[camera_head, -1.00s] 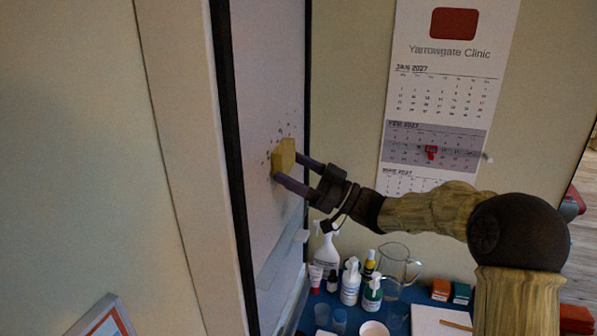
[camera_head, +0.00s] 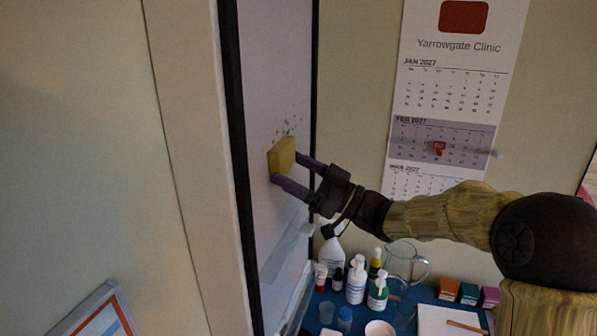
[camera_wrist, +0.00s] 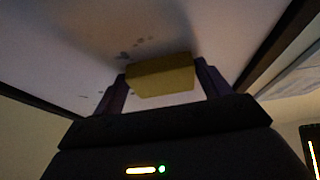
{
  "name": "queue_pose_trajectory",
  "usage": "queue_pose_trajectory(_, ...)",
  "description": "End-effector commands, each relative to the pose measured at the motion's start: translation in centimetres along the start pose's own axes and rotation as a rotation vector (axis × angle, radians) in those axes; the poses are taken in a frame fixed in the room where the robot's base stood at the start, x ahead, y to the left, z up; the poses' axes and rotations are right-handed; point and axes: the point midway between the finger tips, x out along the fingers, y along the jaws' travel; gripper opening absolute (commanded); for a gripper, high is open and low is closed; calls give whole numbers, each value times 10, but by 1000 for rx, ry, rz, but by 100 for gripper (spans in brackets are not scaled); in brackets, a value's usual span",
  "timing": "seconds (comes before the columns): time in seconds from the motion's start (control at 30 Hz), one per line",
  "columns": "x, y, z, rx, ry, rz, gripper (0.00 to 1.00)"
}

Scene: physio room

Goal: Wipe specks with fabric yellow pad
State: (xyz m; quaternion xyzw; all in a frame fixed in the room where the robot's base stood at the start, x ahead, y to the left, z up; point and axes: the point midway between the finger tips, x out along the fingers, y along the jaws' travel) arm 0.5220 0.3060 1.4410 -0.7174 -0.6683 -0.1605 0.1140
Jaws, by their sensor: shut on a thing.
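A yellow fabric pad (camera_head: 281,156) is held between the two purple fingers of my gripper (camera_head: 291,174). It lies against or very close to a white upright panel (camera_head: 275,75) with a dark frame; contact is hard to tell. The pad also shows in the wrist view (camera_wrist: 160,76), with a finger on each side. Dark specks (camera_head: 289,126) are on the panel just above the pad. In the wrist view, specks (camera_wrist: 135,47) show beyond the pad's upper left edge, with a few fainter ones to the left. Any specks behind the pad are hidden.
A blue table (camera_head: 325,303) below holds spray and pump bottles (camera_head: 356,281), a glass jug (camera_head: 402,262), a white bowl (camera_head: 380,330) and small coloured boxes (camera_head: 468,293). A wall calendar (camera_head: 450,90) hangs to the right. A ledge (camera_head: 285,250) juts from the panel below the pad.

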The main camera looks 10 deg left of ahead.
Motion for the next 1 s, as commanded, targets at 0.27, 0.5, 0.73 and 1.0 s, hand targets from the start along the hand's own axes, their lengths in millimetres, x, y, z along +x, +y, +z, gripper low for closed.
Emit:
queue_pose_trajectory(0.27, 2, -7, 0, 1, 0, -4, 58)
queue_pose_trajectory(0.5, 2, -12, 1, 1, 0, -6, 58)
queue_pose_trajectory(0.73, 1, -29, 0, 1, 0, -6, 58)
queue_pose_trajectory(1.0, 1, -45, -2, 1, -1, -6, 58)
